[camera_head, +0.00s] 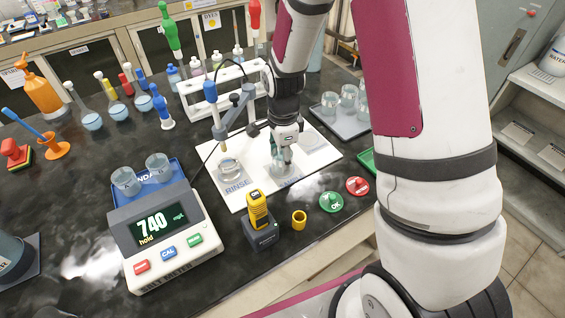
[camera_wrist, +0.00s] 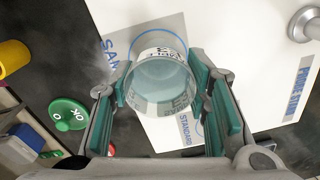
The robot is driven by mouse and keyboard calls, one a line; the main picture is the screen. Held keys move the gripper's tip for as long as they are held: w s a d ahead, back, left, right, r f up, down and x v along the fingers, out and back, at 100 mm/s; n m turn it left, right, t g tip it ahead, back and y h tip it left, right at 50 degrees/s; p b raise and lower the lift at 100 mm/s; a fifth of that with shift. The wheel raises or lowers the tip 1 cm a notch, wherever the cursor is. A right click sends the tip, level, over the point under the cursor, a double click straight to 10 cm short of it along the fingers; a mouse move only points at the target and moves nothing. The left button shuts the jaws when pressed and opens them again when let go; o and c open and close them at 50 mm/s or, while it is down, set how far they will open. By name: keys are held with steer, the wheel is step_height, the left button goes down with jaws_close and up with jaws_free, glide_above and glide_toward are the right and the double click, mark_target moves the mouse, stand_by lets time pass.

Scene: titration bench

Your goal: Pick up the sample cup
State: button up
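The sample cup (camera_wrist: 160,85) is a clear cup with pale liquid and a label. In the wrist view it sits between the green pads of my gripper (camera_wrist: 162,88). The pads are very near its sides on left and right, and I cannot tell whether they press on it. In the head view my gripper (camera_head: 286,152) points down over the cup (camera_head: 282,172), at the front of the white mat (camera_head: 318,160). The fingers partly hide the cup there. A blue ring and lettering starting "SAM" show beside the cup on the mat.
A rinse cup (camera_head: 230,168) stands left on the mat under a probe holder. The meter (camera_head: 160,237) reads 740. A tray of cups (camera_head: 340,120) is behind right.

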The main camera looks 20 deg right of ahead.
steer(key=shift+c, duration=0.6)
step_height(320, 180, up, 10)
